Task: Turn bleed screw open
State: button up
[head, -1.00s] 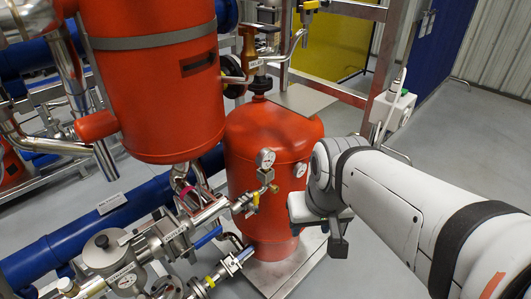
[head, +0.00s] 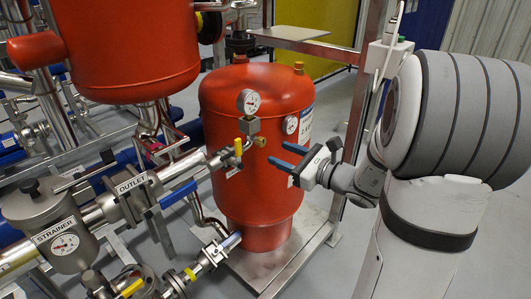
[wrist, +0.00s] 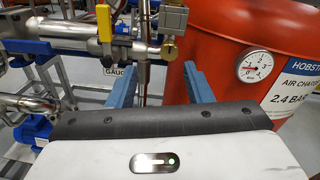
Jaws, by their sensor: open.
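A small brass screw (head: 260,142), which I take for the bleed screw, sticks out of the metal gauge block (head: 249,126) under a dial gauge (head: 248,102). A yellow valve lever (head: 238,147) is just left of it. My gripper (head: 276,154) is open and empty, its two blue fingers apart and pointing left toward the screw, in front of the red vessel. In the wrist view the brass screw (wrist: 169,51) appears beyond and between the blue fingers (wrist: 158,68), nearer the right one. No contact is visible.
The red vessel (head: 255,95) stands close behind my gripper, with a second dial (head: 291,125) on its side. The outlet pipe, blue handle (head: 178,195) and strainer (head: 62,220) lie left. A steel frame post (head: 363,100) is behind the arm.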

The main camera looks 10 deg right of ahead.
aim_at(264, 142)
jog(key=shift+m+t+h, duration=0.3)
jog(key=shift+m+t, duration=0.1)
jog(key=x, duration=0.7)
jog(key=shift+w+d+f+b, duration=0.1)
jog(key=shift+w+d+b, duration=0.1)
jog(key=shift+w+b, duration=0.3)
jog(key=shift+c, duration=0.3)
jog(key=c, duration=0.9)
jog(key=shift+d, duration=0.4)
jog(key=shift+a, duration=0.15)
jog(key=shift+c, duration=0.2)
jog(key=shift+a+n+b, duration=0.1)
jog(key=shift+n+b, duration=0.2)
jog(key=shift+b, duration=0.1)
